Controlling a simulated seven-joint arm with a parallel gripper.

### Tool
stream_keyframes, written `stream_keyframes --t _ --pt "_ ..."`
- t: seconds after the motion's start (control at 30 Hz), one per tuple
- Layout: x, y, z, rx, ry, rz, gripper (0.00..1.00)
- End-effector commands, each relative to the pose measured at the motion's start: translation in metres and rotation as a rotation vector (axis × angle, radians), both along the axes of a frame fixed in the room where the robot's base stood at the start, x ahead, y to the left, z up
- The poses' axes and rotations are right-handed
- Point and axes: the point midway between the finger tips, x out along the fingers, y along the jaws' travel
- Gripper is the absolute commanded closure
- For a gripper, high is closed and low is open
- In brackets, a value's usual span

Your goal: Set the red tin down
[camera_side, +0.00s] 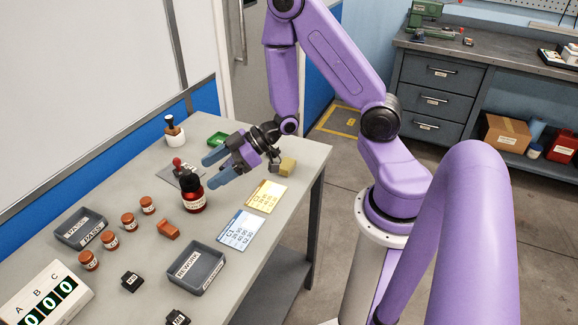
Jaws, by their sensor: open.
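The red tin (194,203) appears to be the dark-red round container with a black upper part. It stands upright on the grey bench, left of the middle of the view. My gripper (208,172) is open, with its two blue-grey fingers pointing left and slightly down. The fingertips are just above and right of the tin in the picture. I see nothing between the fingers. I cannot tell whether a fingertip touches the tin.
Behind the tin is a dark plate with a red-knobbed lever (177,163). Several orange-brown jars (129,221) and an orange block (169,229) are to its left and front. A REWORK tray (217,275), cards (267,196) and a yellow block (287,166) lie toward the right edge.

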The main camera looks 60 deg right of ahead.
Motion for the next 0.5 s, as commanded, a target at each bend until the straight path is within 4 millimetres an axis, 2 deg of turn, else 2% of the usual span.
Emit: stream_keyframes --t 0.27,0.5 --pt "-0.017 0.029 0.007 -0.261 0.1 0.06 0.23" --pt "-0.054 0.044 0.025 -0.46 0.213 0.079 0.23"
